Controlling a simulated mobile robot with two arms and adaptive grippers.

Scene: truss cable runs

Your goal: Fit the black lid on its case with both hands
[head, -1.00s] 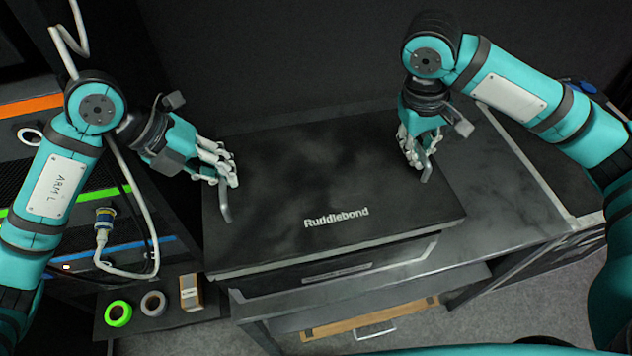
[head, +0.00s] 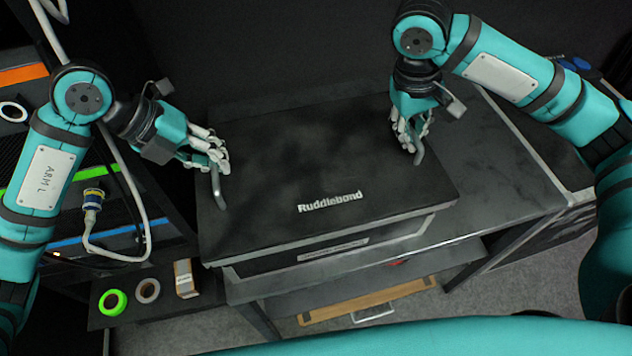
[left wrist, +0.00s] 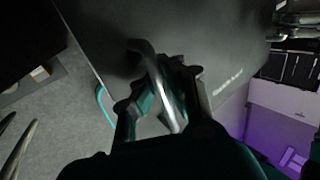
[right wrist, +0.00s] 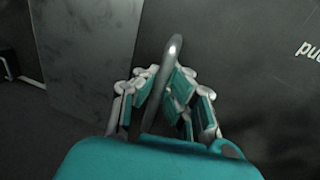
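The black lid (head: 310,160), marked "Ruddlebond", lies over its dark case (head: 270,268). The case's labelled front shows under the lid's front edge; the seam and any gap at the back are hidden. My left gripper (head: 216,165) has its fingers closed around the handle at the lid's left end, and this handle (left wrist: 165,95) stands between the fingers in the left wrist view. My right gripper (head: 410,138) has its fingers around the right-end handle, and this handle (right wrist: 160,85) runs between the fingers in the right wrist view.
The case stands on a grey bench (head: 480,210) with free top to the right. Tape rolls (head: 113,302) and a small box (head: 185,278) sit on a low shelf at left. A rack with a hanging white cable (head: 147,215) is near my left arm.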

